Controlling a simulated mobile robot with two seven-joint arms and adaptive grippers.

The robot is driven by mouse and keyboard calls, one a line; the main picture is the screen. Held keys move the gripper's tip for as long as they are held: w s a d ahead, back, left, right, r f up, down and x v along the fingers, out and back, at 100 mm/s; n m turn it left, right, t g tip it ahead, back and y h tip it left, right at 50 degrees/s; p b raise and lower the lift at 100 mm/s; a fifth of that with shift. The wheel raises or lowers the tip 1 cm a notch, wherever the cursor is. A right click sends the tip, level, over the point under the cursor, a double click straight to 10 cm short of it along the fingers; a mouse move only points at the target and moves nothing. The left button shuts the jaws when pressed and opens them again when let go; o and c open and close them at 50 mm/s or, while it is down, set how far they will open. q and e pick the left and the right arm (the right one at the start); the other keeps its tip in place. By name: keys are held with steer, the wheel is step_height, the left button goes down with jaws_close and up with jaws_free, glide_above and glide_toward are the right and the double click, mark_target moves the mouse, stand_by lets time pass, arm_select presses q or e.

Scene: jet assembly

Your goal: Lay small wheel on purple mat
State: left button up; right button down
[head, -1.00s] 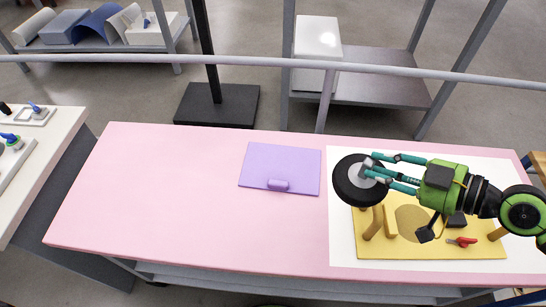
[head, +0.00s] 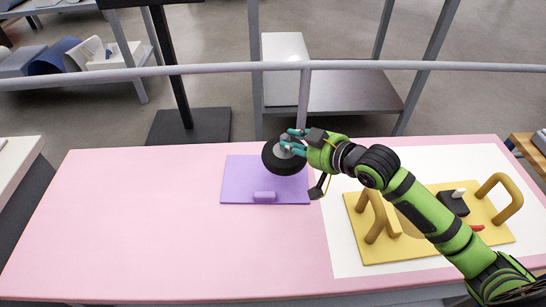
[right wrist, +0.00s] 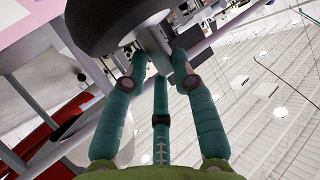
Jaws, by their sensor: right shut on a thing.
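The small wheel (head: 283,158) is black with a grey hub. My right gripper (head: 291,146) is shut on its hub and holds it over the far right part of the purple mat (head: 240,180). The wheel looks raised above the mat; the exact gap cannot be told. The mat lies flat on the pink table, with a small purple block at its near edge. In the right wrist view, the fingers (right wrist: 157,62) grip the hub and the wheel's black tyre (right wrist: 105,22) fills the top. My left gripper is not in view.
A yellow board (head: 400,248) with yellow handles and a dark block lies on a white sheet (head: 338,250) at the right, under my right arm. The pink table (head: 130,220) is clear left of the mat. A grey rail (head: 200,70) runs behind the table.

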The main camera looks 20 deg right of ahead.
mark_target(274, 156)
steer(key=w+a+f, duration=0.2)
steer(key=a, duration=0.1)
steer(key=w+a, duration=0.1)
steer(key=shift+a+f, duration=0.15)
steer(key=shift+f, duration=0.25)
step_height(274, 156, down, 4)
steer(key=shift+f+p, duration=0.1)
steer(key=shift+p, duration=0.2)
steer(key=c, duration=1)
jaws_free()
steer(key=shift+s+f, duration=0.1)
steer(key=v, duration=1.1)
steer(key=shift+f, duration=0.1)
steer(key=shift+s+d+r, duration=0.2)
steer(key=shift+s+r, duration=0.15)
steer(key=shift+s, duration=0.1)
